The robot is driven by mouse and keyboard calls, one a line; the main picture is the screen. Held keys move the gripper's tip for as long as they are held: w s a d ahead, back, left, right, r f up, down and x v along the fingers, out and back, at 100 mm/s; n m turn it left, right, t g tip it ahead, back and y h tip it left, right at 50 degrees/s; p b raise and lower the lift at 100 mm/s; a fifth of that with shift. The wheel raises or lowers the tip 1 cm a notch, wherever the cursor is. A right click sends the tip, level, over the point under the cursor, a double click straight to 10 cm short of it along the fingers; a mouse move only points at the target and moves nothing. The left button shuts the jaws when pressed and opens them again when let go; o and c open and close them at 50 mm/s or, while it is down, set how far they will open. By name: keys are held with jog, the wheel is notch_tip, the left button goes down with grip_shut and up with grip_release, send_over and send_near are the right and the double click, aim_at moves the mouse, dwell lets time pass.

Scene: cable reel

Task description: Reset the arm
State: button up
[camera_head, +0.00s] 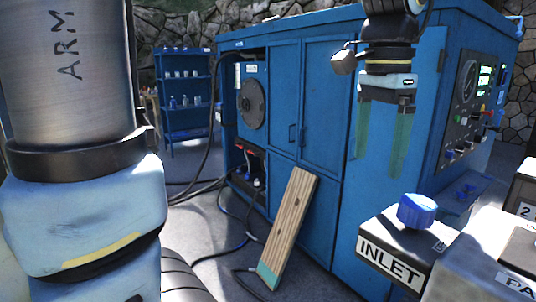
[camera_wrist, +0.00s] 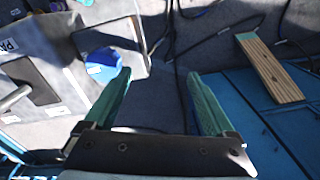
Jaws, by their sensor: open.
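My gripper (camera_head: 384,135) hangs at the upper right of the head view, pointing down in front of the blue cabinet. Its two green fingers are apart with nothing between them. In the wrist view my gripper (camera_wrist: 158,105) also shows open, with the grey floor between its fingers. The large pale blue and metal arm link marked "ARM" at the left of the head view is mine. The cable reel (camera_head: 252,103) appears to be the dark round disc on the cabinet's left end; I cannot tell this for sure.
A blue cabinet (camera_head: 318,120) fills the middle, with a gauge panel (camera_head: 470,105) at right. A wooden plank (camera_head: 289,225) leans against it. A box labelled INLET (camera_head: 390,255) with a blue knob (camera_head: 417,210) stands front right. Black cables lie on the floor. A blue shelf (camera_head: 186,95) stands behind.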

jog(key=w+a+f+n, duration=0.7)
jog(key=w+a+f, duration=0.2)
jog(key=a+f, duration=0.25)
jog(key=a+f+n+t, duration=0.1)
jog(key=a+f+n, duration=0.5)
jog(key=a, duration=0.8)
notch_tip(320, 180, down, 2)
jog(key=shift+a+f+n, duration=0.15)
jog(key=shift+f+n, duration=0.1)
jog(key=shift+n, duration=0.15)
